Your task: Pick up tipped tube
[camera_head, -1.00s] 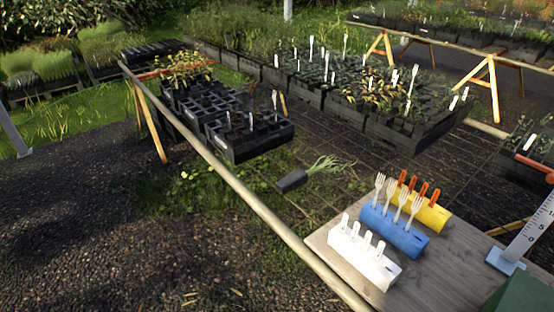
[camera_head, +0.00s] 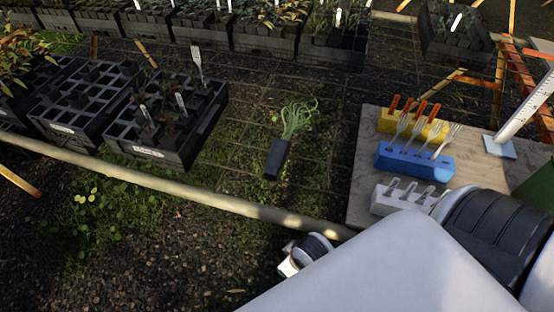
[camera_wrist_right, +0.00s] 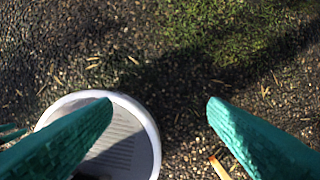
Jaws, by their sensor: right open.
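The tipped tube (camera_head: 276,159) is a dark square pot with a green leafy plant (camera_head: 297,118) spilling from its far end. It lies on its side on the mesh bench top in the head view, between the black trays and the wooden board. In the right wrist view my right gripper (camera_wrist_right: 160,108) is open and empty, its two green fingers wide apart above gravelly ground. The tube does not show in that view. My right arm fills the lower right of the head view, and its gripper is hidden there. My left gripper is not in view.
Black cell trays (camera_head: 195,141) stand left of the tube. A pale rail (camera_head: 205,197) runs along the bench's near edge. The mesh around the tube is clear.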

